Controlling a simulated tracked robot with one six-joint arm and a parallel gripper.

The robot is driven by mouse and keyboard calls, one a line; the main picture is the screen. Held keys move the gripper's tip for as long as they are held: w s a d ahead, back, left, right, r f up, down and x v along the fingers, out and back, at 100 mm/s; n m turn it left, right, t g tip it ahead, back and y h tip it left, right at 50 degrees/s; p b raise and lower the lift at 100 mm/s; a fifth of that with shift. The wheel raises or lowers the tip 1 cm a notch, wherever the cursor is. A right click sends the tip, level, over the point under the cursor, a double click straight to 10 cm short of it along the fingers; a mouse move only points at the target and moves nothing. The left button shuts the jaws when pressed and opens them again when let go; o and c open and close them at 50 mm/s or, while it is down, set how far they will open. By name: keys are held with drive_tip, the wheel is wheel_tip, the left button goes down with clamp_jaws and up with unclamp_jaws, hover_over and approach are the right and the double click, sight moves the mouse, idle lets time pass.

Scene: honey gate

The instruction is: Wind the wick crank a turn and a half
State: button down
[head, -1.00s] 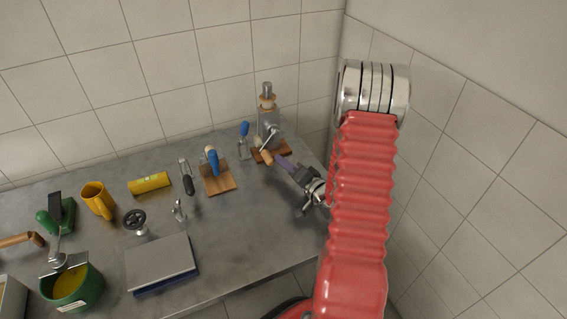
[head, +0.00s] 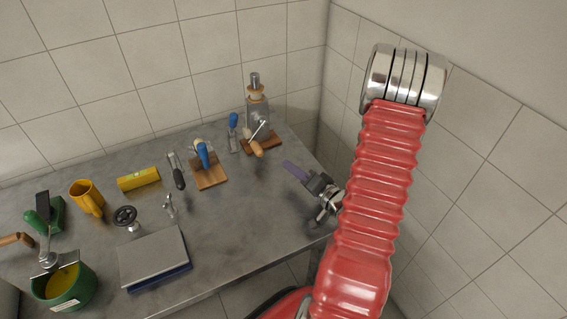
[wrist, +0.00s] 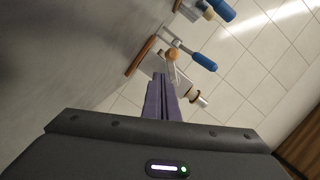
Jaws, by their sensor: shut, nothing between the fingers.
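The wick crank stands at the back right of the bench: a grey metal body (head: 257,112) on a wooden base (head: 272,141), with a metal arm and a wooden handle (head: 256,149) pointing to the front. My gripper (head: 290,166) has purple fingers, shut and empty, to the right of the handle and apart from it. In the wrist view my shut fingers (wrist: 161,97) point towards the crank, whose round wooden handle end (wrist: 172,54) shows just beyond the tips. Its wooden base (wrist: 141,55) shows at the upper left there, and the fingers hide part of the body.
Further left are a blue-handled piece on a wooden board (head: 210,176), a yellow roll (head: 138,179) and a yellow mug (head: 86,196). Tiled walls close the back and right.

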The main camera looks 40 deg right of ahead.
drive_tip(key=shift+s+r, duration=0.15)
drive_tip(key=shift+s, duration=0.95)
drive_tip(key=shift+s+r, duration=0.1)
drive_tip(key=shift+s, duration=0.95)
drive_tip(key=shift+w, duration=0.1)
drive_tip(key=shift+w+r+n+g, duration=0.15)
drive_tip(key=shift+w+n+g, duration=0.35)
drive_tip(key=shift+w+n, duration=0.15)
drive_tip(key=w+a+r+n+g+h, duration=0.2)
drive_tip(key=w+a+r+n+g, duration=0.1)
drive_tip(key=r, duration=0.3)
drive_tip(key=w+a+r+n+g+h, duration=0.2)
drive_tip(key=r+n+g, duration=0.1)
drive_tip(key=r, duration=0.3)
drive_tip(key=s+a+r+n+g+y, duration=0.2)
drive_tip(key=s+a+r, duration=0.2)
drive_tip(key=s+a, duration=0.4)
drive_tip(key=s+a+r+n+g+y, duration=0.2)
drive_tip(key=s+a, duration=0.6)
drive_tip(key=a, duration=0.7)
wheel_tip(320, 180, up, 2)
drive_tip(key=shift+s+r+n, duration=0.1)
drive_tip(key=shift+s+n, duration=0.05)
drive_tip(key=shift+n, duration=0.4)
drive_tip(key=c, duration=2.4)
unclamp_jaws()
drive_tip(key=shift+a, duration=0.1)
drive_tip(key=shift+c, duration=0.2)
